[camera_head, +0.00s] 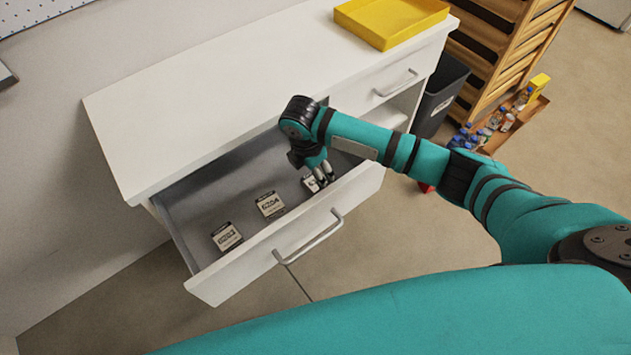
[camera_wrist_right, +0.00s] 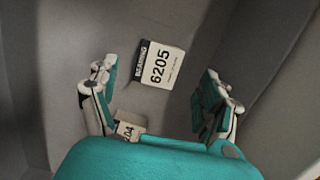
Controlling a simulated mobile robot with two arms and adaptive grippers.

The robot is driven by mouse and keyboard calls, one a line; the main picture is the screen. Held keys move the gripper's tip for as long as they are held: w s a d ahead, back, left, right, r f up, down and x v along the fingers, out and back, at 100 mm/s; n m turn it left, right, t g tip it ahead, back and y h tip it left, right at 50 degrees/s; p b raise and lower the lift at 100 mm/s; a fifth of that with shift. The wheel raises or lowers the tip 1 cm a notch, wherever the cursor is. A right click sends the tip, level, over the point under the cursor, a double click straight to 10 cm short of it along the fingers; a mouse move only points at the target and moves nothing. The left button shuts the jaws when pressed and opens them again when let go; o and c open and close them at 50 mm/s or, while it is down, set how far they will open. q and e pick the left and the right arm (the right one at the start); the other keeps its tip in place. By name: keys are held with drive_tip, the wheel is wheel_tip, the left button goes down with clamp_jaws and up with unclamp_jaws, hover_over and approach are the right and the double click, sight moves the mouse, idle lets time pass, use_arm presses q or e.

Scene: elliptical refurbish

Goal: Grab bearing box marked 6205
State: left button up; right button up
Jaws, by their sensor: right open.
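The bearing box marked 6205 (camera_wrist_right: 158,64) is white with a black band and lies flat on the drawer floor. In the head view the box (camera_head: 310,184) is partly hidden by my right gripper. My right gripper (camera_head: 322,173) reaches down into the open drawer above this box. In the right wrist view the gripper (camera_wrist_right: 160,88) is open, with one finger on each side of the box and apart from it. My left gripper is not in view.
A box that appears marked 6204 (camera_head: 270,205) and another box (camera_head: 227,237) lie in the drawer to the left. The drawer front (camera_head: 300,240) and cabinet top (camera_head: 220,90) border the opening. A yellow tray (camera_head: 390,22) sits on top.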

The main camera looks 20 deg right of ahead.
sight(315, 183)
wheel_tip(315, 183, down, 4)
drive_tip(key=shift+w+d+r, duration=0.1)
drive_tip(key=shift+w, duration=0.05)
drive_tip(key=shift+f, duration=0.25)
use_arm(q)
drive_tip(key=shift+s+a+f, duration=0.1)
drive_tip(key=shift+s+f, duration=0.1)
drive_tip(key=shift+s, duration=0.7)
use_arm(e)
drive_tip(key=shift+c, duration=0.4)
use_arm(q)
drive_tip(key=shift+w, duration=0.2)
use_arm(e)
drive_tip(key=c, duration=1.3)
